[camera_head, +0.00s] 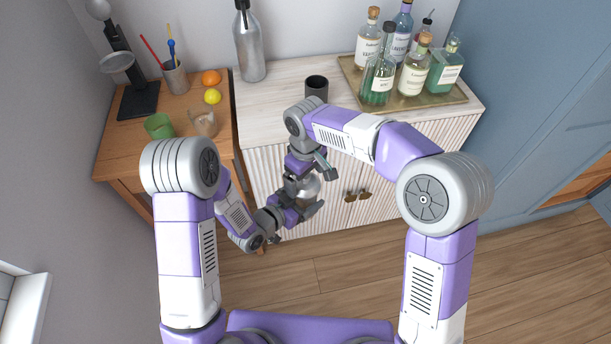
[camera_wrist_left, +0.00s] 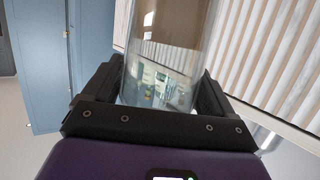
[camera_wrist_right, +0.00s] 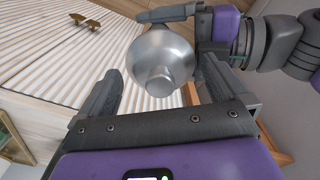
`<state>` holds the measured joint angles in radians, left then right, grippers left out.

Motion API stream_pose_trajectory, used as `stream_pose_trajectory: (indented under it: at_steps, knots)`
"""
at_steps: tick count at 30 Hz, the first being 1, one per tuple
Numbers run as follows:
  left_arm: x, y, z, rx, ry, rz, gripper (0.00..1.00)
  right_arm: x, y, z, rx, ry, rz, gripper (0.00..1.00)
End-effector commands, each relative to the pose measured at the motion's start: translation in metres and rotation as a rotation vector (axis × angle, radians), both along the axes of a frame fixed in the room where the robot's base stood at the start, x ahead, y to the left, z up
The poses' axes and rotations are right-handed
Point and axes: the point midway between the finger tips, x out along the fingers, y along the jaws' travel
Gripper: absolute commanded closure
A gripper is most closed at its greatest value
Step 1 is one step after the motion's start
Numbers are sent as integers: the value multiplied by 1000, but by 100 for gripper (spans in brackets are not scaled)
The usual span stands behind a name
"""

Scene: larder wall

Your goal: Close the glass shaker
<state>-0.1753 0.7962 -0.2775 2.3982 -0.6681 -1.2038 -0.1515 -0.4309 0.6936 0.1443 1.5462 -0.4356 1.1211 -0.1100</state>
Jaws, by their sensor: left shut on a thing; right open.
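My left gripper (camera_head: 309,207) is shut on the glass shaker (camera_head: 308,189), in front of the cabinet. In the left wrist view the clear glass body (camera_wrist_left: 165,65) stands between the two dark fingers. In the right wrist view the shaker's round silver metal top (camera_wrist_right: 160,62) with a small knob faces the camera. My right gripper (camera_wrist_right: 160,90) is open, its fingers on either side of that top with visible gaps. In the head view the right gripper (camera_head: 312,166) is just above the shaker. The joint between top and glass is hidden, so I cannot tell how it sits.
The pale ribbed cabinet (camera_head: 275,110) behind bears a steel bottle (camera_head: 250,50), a dark cup (camera_head: 316,87) and a tray (camera_head: 437,101) of several bottles. The wooden table (camera_head: 117,160) at left holds an orange (camera_head: 211,77), a lemon (camera_head: 212,97) and a green cup (camera_head: 159,126). Cabinet handles are close by.

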Motion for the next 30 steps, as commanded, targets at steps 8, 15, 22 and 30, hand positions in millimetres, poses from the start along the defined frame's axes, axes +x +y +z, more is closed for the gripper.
stream_pose_trajectory:
  at_steps: [8,15,22,30]
  knots:
    - [1,0,2,-2,-4,0,85,0,1,51,3,-5,1,0]
    - [1,0,2,-2,-4,0,85,-1,0,97,2,-3,0,0]
    - [1,0,2,-2,-4,0,85,-1,-1,116,1,-1,1,0]
    - [1,0,2,-2,-4,0,85,-2,-1,117,0,0,1,0]
